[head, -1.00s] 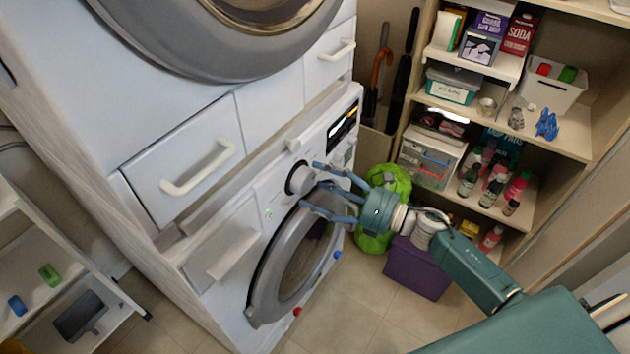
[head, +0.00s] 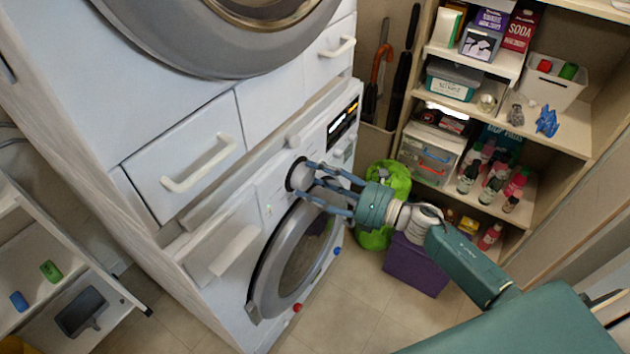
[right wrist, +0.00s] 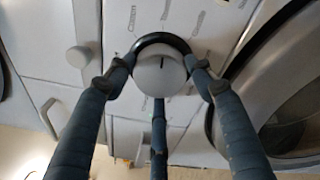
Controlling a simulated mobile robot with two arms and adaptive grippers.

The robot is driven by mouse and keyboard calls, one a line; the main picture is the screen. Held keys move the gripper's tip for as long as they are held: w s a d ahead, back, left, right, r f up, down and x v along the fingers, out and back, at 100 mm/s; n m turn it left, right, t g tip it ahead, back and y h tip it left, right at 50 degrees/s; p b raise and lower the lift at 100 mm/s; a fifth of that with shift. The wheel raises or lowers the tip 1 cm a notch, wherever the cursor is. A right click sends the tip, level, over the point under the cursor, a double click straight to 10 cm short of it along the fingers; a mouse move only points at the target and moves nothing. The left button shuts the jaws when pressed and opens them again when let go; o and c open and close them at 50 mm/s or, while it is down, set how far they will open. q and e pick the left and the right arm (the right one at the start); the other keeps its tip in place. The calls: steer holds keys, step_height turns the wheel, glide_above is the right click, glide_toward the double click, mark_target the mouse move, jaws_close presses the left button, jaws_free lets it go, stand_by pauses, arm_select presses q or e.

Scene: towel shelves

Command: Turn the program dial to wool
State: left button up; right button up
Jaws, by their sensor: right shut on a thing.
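The program dial (head: 300,174) is a round knob with a dark surround on the front panel of the lower washing machine (head: 216,238). In the right wrist view the dial (right wrist: 160,72) is pale grey with a short dark pointer mark near its top. Printed labels surround it on the panel; they are too small to read surely. My right gripper (head: 308,178) is shut on the dial, with its blue fingers around it. The fingers (right wrist: 160,88) also show around the dial in the right wrist view. My left gripper is not in view.
The round door (head: 262,290) of the washer is just below the dial. A drawer with a white handle (head: 200,165) is above left. A shelf unit (head: 570,130) with bottles and boxes stands at right. A green bag (head: 398,180) and purple box (head: 415,265) are on the floor.

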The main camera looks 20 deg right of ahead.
steer(key=shift+w+d, duration=0.1)
steer(key=m, duration=0.7)
steer(key=shift+t, duration=0.4)
steer(key=m, duration=0.5)
steer(key=shift+t, duration=0.3)
steer(key=shift+f+m+t+h+p, duration=0.15)
steer(key=shift+m+p, duration=0.15)
steer(key=shift+m, duration=0.8)
steer(key=shift+m+t+h+p, duration=0.15)
steer(key=shift+m+p, duration=0.1)
steer(key=shift+m, duration=0.85)
steer(key=o, duration=1.1)
steer(key=shift+f, duration=0.1)
steer(key=shift+o, duration=0.2)
